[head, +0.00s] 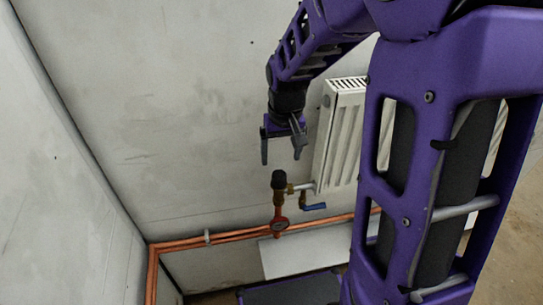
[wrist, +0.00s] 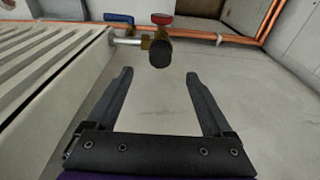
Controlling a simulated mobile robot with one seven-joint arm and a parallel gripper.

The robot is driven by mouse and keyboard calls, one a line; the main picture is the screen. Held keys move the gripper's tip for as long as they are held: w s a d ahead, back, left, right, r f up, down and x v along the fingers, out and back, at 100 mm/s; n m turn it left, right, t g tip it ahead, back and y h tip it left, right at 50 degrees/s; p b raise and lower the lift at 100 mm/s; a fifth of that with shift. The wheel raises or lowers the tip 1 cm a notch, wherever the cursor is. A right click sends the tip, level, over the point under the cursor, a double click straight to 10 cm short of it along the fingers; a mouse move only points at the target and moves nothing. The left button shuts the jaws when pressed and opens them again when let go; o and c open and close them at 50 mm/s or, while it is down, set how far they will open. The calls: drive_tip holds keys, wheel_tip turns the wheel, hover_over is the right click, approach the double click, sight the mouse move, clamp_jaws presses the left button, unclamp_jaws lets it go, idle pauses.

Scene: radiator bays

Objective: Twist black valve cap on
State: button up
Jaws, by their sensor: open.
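The black valve cap (head: 279,179) sits upright on top of the brass valve (head: 278,196) beside the radiator's lower left corner. In the wrist view the round black cap (wrist: 160,54) shows ahead of the fingertips, in line with the gap between them, with the brass valve body behind it. My gripper (head: 283,160) is open and empty, pointing down above the cap. In the wrist view my gripper's two fingers (wrist: 201,74) stand wide apart, and neither touches the cap. Whether the cap is seated tightly cannot be told.
The white radiator (head: 341,135) stands close to the right of my gripper. A red handle (head: 280,225) is below the valve, and a blue lever (head: 314,207) is at its right. Copper pipes (head: 225,238) run low along the wall. The wall side left of the valve is clear.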

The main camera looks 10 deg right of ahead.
sight(279, 174)
drive_tip(key=f, duration=0.2)
drive_tip(key=w+f, duration=0.1)
drive_tip(key=f, duration=0.2)
drive_tip(key=f+b, duration=0.1)
drive_tip(key=f, duration=0.2)
drive_tip(key=shift+w+f, duration=0.15)
clamp_jaws()
drive_tip(key=shift+f, duration=0.2)
idle(0.4)
drive_tip(key=shift+f+m+b, duration=0.2)
drive_tip(key=shift+m+b, duration=0.4)
drive_tip(key=shift+b, duration=0.05)
drive_tip(key=m+b, duration=0.1)
drive_tip(key=m, duration=0.3)
drive_tip(key=shift+a+r+m+h, duration=0.1)
drive_tip(key=shift+r+m+h, duration=0.05)
drive_tip(key=shift+m+h, duration=0.2)
drive_tip(key=m+g+h, duration=0.1)
drive_tip(key=m, duration=0.5)
drive_tip(key=shift+r, duration=0.1)
drive_tip(key=shift+o, duration=1.2)
unclamp_jaws()
